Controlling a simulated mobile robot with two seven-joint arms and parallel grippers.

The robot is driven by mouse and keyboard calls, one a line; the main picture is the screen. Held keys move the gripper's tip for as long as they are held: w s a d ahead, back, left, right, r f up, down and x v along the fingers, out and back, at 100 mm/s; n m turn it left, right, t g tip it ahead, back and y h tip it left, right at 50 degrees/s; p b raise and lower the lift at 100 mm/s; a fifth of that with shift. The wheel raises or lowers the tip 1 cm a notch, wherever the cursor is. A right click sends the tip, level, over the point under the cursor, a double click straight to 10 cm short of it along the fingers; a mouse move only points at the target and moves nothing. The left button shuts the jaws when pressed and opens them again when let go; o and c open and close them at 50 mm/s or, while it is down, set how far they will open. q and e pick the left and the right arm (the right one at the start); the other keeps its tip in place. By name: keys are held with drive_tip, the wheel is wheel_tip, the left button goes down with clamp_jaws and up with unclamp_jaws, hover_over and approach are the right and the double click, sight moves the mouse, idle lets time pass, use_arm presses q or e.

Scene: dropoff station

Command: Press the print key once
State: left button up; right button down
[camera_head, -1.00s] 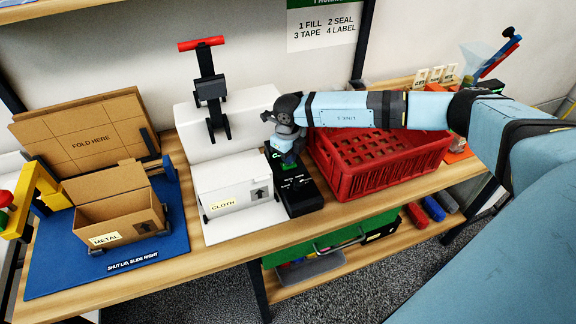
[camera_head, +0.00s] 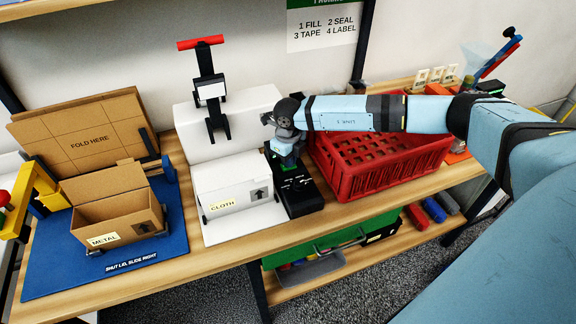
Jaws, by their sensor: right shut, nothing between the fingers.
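A black keypad device (camera_head: 301,196) stands on the bench between a white station and a red crate, with small pale markings on its top. My right arm comes in from the right, and its gripper (camera_head: 286,162) points down over the back part of the device. The gripper is shut and empty. It hides the back of the device, and I cannot tell which key is the print key or whether the fingertips touch one. A white label-like patch (camera_head: 211,91) shows on the dark head of the red-handled press. My left gripper is out of view.
A white box (camera_head: 233,187) marked CLOTH stands left of the device. The red crate (camera_head: 372,178) is close on its right. An open cardboard box (camera_head: 118,219) marked METAL sits on a blue mat (camera_head: 60,272) at the left. Bare wood (camera_head: 340,212) lies in front.

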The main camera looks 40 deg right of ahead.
drive_tip(key=shift+r+p, duration=2)
drive_tip(key=shift+r, duration=1.5)
